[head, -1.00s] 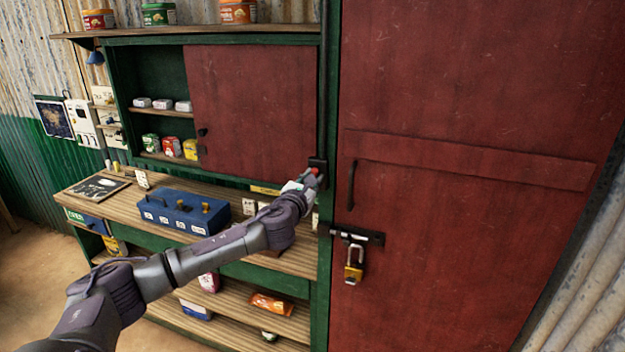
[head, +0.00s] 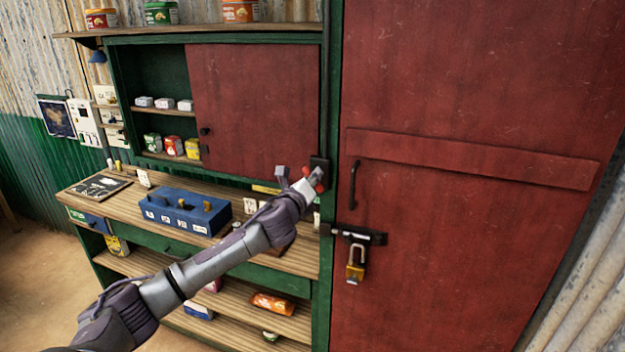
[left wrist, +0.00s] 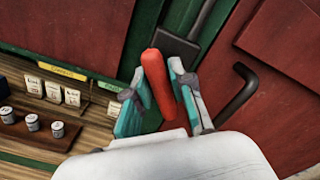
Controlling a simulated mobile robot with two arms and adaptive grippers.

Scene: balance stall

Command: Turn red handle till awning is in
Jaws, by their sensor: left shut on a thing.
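The red handle (head: 319,175) is on a dark crank mount (head: 319,163) on the green post between the stall shelves and the tall red door. In the left wrist view the red handle (left wrist: 160,82) stands between the two teal-and-grey fingers, with the dark mount (left wrist: 172,50) behind its top. My left gripper (head: 309,182) is shut on the red handle; the wrist view also shows this gripper (left wrist: 159,92) around it. The awning does not show in any view. My right gripper is not in view.
The red door with its black pull (head: 354,185) and brass padlock (head: 355,271) is just right of the post. A wooden counter (head: 140,205) with a blue box (head: 182,212) lies to the left. A red sliding panel (head: 253,110) covers part of the shelves.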

